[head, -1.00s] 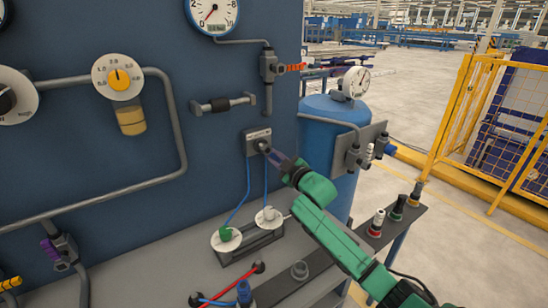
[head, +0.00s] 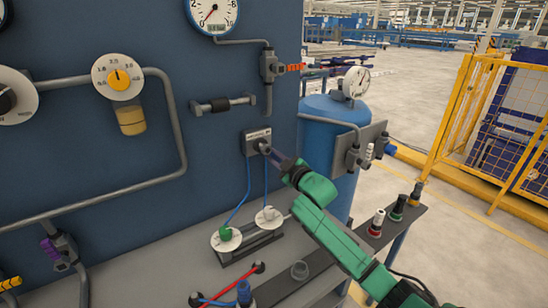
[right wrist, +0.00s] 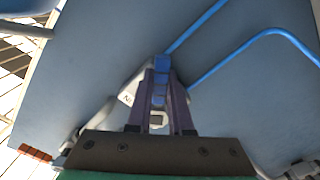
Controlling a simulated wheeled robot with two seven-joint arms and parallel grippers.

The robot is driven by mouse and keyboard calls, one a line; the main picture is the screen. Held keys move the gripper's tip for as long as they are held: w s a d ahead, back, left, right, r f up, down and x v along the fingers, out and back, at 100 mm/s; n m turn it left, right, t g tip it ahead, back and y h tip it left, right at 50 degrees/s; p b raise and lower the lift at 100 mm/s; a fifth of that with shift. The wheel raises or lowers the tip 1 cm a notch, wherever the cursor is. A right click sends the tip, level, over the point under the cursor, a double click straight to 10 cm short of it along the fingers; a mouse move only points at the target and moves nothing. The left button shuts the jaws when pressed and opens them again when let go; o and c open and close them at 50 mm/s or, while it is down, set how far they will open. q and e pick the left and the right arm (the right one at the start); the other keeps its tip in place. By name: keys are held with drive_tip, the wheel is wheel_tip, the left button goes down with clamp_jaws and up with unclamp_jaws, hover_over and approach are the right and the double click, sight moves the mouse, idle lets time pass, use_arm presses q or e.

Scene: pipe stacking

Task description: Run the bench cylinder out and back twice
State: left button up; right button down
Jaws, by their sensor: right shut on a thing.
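The valve (head: 257,137) is a small grey box with a pale label on the blue panel. Two blue hoses run from it down to the bench cylinder (head: 252,247), a dark body on a low mount with a white round dial at each end. My right gripper (head: 267,149) is at the valve's front, shut on its lever, which the fingers mostly hide. In the right wrist view the purple fingers (right wrist: 160,85) close around a narrow space with blue fittings (right wrist: 161,63) showing between them. The cylinder rod's position is hard to tell. My left gripper is out of view.
A blue tank (head: 330,110) with a gauge stands right of the panel. Several small fittings stand on the dark rail (head: 385,232) near my right arm. A red-handled tool (head: 243,278) lies on the grey bench (head: 150,262). A yellow fence (head: 470,110) is farther right.

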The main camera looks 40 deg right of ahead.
drive_tip(key=shift+a, duration=0.1)
idle(0.3)
drive_tip(key=shift+a+m+p, duration=0.95)
drive_tip(key=shift+m+p, duration=0.85)
drive_tip(key=shift+m, duration=0.85)
drive_tip(key=shift+a+m+p, duration=0.95)
drive_tip(key=shift+m+p, duration=0.9)
drive_tip(key=shift+m, duration=0.85)
drive_tip(key=shift+a+m+p, duration=0.95)
drive_tip(key=shift+m+p, duration=0.85)
drive_tip(key=shift+m, duration=0.85)
drive_tip(key=c, duration=0.8)
unclamp_jaws()
drive_tip(key=shift+w, duration=0.1)
